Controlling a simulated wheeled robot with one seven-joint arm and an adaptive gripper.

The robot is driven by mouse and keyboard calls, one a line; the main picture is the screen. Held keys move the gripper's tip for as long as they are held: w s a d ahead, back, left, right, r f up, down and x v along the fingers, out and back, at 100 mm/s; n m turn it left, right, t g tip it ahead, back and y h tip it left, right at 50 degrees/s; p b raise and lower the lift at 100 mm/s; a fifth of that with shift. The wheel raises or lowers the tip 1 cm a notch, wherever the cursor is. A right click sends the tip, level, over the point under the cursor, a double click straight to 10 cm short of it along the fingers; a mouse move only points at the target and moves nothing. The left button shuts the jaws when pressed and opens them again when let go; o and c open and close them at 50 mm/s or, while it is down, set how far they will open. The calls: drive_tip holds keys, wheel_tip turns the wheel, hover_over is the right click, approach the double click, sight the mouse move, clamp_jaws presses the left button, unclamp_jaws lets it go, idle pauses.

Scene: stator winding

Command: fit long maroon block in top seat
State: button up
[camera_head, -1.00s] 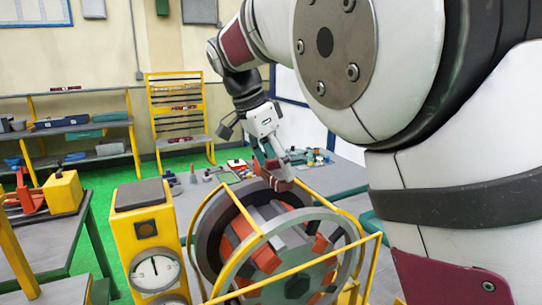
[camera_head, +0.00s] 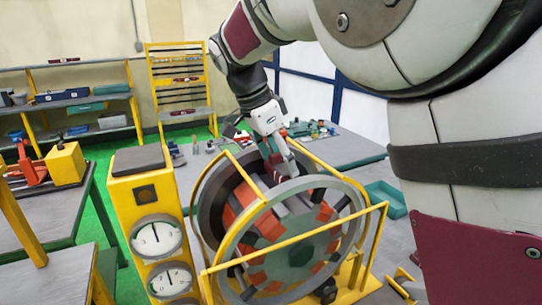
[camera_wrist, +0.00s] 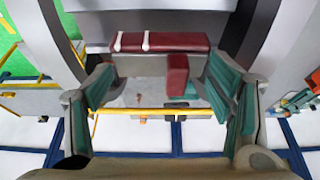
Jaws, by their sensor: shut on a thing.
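The long maroon block (camera_wrist: 160,41) with two white bands shows in the wrist view, lying crosswise between my fingers, with a maroon stub (camera_wrist: 177,75) beside it toward the palm. In the head view my gripper (camera_head: 280,170) points down at the top of the stator wheel (camera_head: 345,191), inside the upper rim. The block is small there and partly hidden by my fingers. The top seat is hidden, so I cannot tell whether the block touches it.
Yellow frame bars (camera_head: 245,178) cross in front of and above the wheel. A yellow post with dials (camera_head: 140,200) stands at its left. A grey table (camera_head: 340,150) with small parts lies behind, and a green tray (camera_head: 385,198) is at the right.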

sight(276, 166)
drive_tip(key=shift+f, duration=0.2)
idle(0.4)
drive_tip(key=shift+f, duration=1.1)
drive_tip(key=shift+f+p, duration=0.25)
drive_tip(key=shift+p, duration=0.15)
drive_tip(key=o, duration=1.8)
drive_tip(key=shift+a, duration=0.1)
drive_tip(key=shift+c, duration=0.2)
drive_tip(key=shift+f, duration=0.1)
drive_tip(key=v, duration=1.2)
